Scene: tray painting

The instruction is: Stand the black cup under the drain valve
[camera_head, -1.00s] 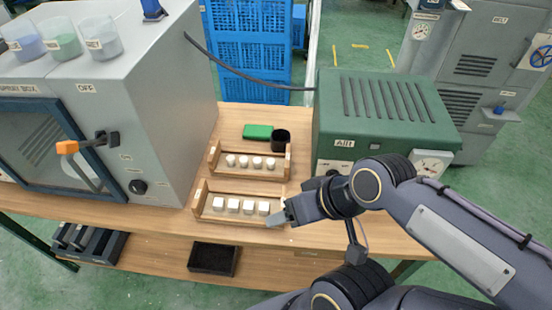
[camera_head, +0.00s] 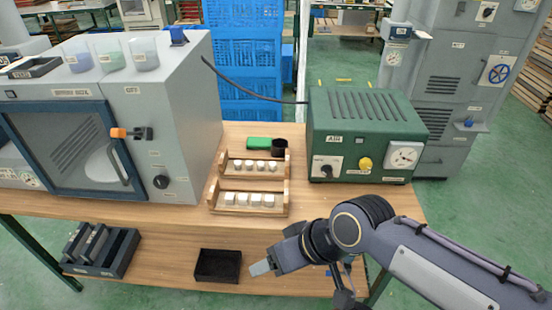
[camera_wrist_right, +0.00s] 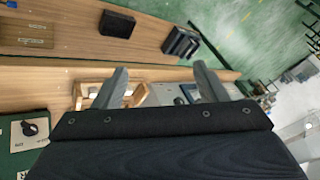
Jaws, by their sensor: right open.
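The small black cup (camera_head: 280,147) stands on the tabletop behind the wooden racks, next to a green block and left of the green AIR unit. My right gripper (camera_head: 262,268) is in front of the table, low and apart from the cup. In the right wrist view its two fingers (camera_wrist_right: 160,88) are spread with nothing held between them. A small blue-handled fitting (camera_head: 468,124) projects from the grey cabinet at right; I cannot tell if it is the drain valve. My left gripper is not in view.
Two wooden racks (camera_head: 215,197) hold white pieces. The green AIR unit (camera_head: 365,130) stands right of them, the grey spray box (camera_head: 185,120) left. A black tray (camera_head: 218,265) lies on the lower shelf. The tabletop's front right is clear.

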